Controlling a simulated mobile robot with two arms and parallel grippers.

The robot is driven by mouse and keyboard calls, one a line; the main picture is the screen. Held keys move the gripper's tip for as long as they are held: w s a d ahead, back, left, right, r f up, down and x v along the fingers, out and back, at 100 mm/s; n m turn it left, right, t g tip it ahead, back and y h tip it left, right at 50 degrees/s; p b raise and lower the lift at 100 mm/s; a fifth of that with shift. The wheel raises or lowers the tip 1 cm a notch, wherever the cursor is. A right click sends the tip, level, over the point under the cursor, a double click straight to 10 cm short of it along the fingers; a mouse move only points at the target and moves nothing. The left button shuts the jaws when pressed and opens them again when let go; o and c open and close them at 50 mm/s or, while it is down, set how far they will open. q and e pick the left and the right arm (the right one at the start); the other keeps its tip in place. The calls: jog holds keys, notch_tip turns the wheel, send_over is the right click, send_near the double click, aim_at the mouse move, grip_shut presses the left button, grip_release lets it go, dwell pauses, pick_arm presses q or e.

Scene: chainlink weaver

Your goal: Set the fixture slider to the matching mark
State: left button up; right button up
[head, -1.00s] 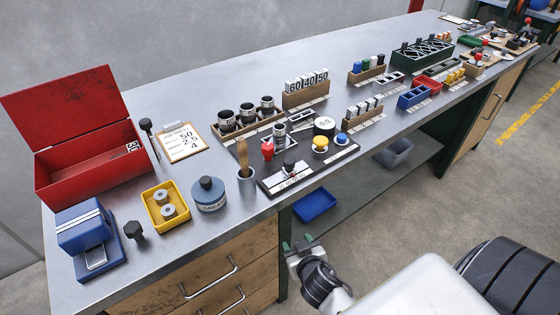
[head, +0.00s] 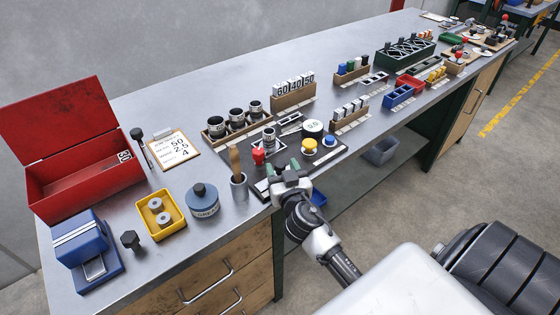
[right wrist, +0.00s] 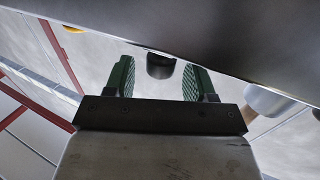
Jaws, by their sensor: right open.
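The dark fixture plate (head: 322,159) lies near the bench's front edge, with a red knob (head: 258,155), a yellow button (head: 309,145) and a round dial (head: 312,127) on it. Its slider and scale are hidden in the head view behind my right gripper (head: 282,168), which is at the plate's front edge. In the right wrist view my right gripper (right wrist: 160,80) is open, its green fingers apart. A dark rounded piece (right wrist: 160,66), probably the slider knob, shows between them, with gaps on both sides. The mark's setting cannot be read. My left gripper is not in view.
A clipboard card (head: 174,148) reads 50, 25, 4. A cup with a wooden handle (head: 239,188) stands left of the plate, beside a blue grease tin (head: 203,202). A wooden rack of cylinders (head: 235,130) and number blocks (head: 293,88) stand behind.

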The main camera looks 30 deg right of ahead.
jog(key=shift+x, duration=0.95)
jog(key=shift+c, duration=0.3)
